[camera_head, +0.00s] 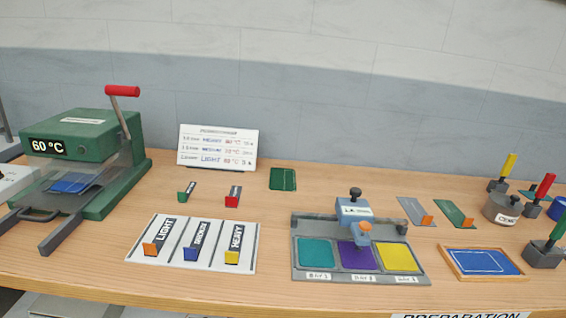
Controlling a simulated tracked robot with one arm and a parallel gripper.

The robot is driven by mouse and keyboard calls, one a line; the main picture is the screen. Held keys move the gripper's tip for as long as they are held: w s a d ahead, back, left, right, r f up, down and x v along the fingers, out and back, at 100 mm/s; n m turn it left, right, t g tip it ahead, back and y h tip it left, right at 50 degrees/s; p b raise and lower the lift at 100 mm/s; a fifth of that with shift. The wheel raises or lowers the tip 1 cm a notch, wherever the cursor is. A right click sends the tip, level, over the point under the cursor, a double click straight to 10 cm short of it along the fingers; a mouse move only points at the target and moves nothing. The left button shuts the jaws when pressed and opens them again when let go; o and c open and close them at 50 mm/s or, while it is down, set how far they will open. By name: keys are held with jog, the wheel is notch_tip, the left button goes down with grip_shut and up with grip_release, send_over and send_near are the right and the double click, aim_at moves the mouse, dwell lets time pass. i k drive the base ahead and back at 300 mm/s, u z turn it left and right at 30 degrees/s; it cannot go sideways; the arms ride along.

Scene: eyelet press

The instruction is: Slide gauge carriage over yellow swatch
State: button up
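The gauge carriage (352,212) is a blue-grey block with a white label and a black knob on top. It sits on the rail at the back of a grey tray (300,275). Its blue and orange front part (363,232) hangs over the purple swatch (357,258), in the middle. The yellow swatch (399,258) lies in the right compartment, to the right of the carriage. The teal swatch (316,253) lies in the left compartment. My gripper does not show in this view.
A green press (85,140) with a red-tipped lever stands at left. A white three-lane card (178,258) lies left of the tray. A wooden-framed blue pad (483,263) lies close to the tray's right. Several stamps, including a red-handled one (541,190), stand at far right.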

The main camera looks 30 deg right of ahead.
aim_at(349, 211)
jog(key=z, duration=0.15)
jog(key=i, duration=1.4)
jog(key=z, duration=0.7)
